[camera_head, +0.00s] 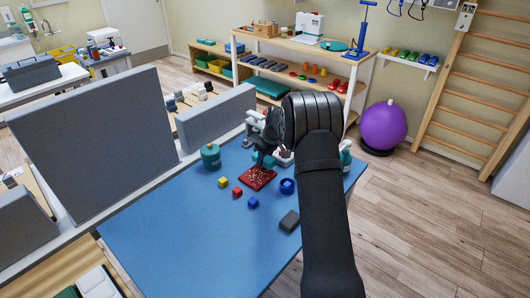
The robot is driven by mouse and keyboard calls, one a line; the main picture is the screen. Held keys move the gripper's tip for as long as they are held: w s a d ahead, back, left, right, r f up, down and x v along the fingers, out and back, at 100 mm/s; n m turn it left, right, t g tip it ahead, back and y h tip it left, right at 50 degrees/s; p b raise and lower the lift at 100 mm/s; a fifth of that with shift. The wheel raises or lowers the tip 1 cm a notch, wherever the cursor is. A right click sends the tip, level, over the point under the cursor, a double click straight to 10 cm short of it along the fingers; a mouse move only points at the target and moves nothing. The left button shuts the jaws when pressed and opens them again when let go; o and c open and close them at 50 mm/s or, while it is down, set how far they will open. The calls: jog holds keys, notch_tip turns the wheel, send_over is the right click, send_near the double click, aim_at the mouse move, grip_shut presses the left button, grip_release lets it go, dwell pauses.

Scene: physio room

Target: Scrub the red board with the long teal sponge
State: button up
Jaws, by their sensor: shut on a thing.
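The red board (256,179) lies on the blue table top, and pale specks show on its surface. My gripper (263,158) is over the far edge of the board, shut on a teal thing (268,161) that looks like the long teal sponge. My arm and the jaws hide part of the sponge. I cannot tell whether the sponge touches the board.
Around the board on the blue table (180,235) are a teal canister (211,157), small yellow (222,182), red (237,192) and blue (253,202) blocks, a blue round item (287,186) and a dark grey block (290,220). Grey partitions (95,145) stand behind. The table's near left is clear.

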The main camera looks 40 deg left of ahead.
aim_at(247, 183)
jog(key=shift+f, duration=0.45)
jog(key=shift+s+f, duration=0.75)
jog(key=shift+s, duration=0.1)
jog(key=shift+c, duration=0.8)
jog(key=shift+s, duration=4.45)
jog(key=shift+w, duration=5.2)
jog(key=shift+w+d, duration=0.2)
jog(key=shift+d, duration=0.5)
jog(key=shift+s, duration=5.35)
jog(key=shift+w, duration=5.15)
jog(key=shift+w+r, duration=0.15)
jog(key=shift+w, duration=0.05)
jog(key=shift+s+r, duration=0.1)
jog(key=shift+r, duration=3.9)
